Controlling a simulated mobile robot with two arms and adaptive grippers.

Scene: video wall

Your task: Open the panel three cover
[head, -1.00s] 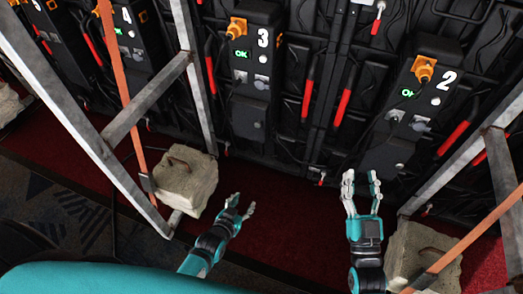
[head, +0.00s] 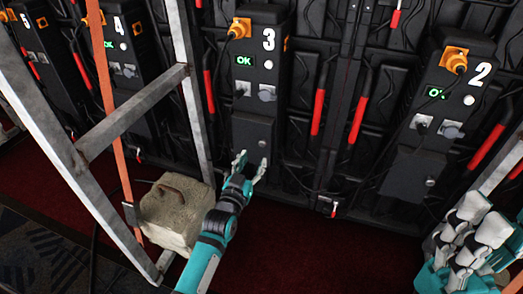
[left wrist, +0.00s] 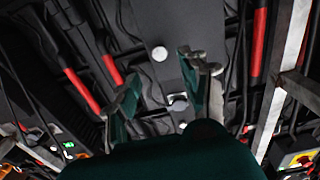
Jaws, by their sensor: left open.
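Panel three is a tall dark box marked 3 (head: 255,60), with a lit green OK display and an orange plug at its top. Its lower cover (head: 248,132) is a flat dark flap with a small round knob and looks closed. My left gripper (head: 250,166) is open and empty, at the lower edge of this cover, its fingertips pointing up. In the left wrist view the left gripper (left wrist: 164,85) has its fingers apart, near a round light knob (left wrist: 160,53); contact cannot be told. My right gripper (head: 472,225) is at the lower right, its jaw state unclear.
Panel two (head: 460,85) stands at the right and panel four (head: 125,50) at the left. Grey metal struts (head: 130,112) cross the left side. A concrete weight (head: 175,212) sits left of my left arm. Red handles (head: 318,112) and cables line the wall.

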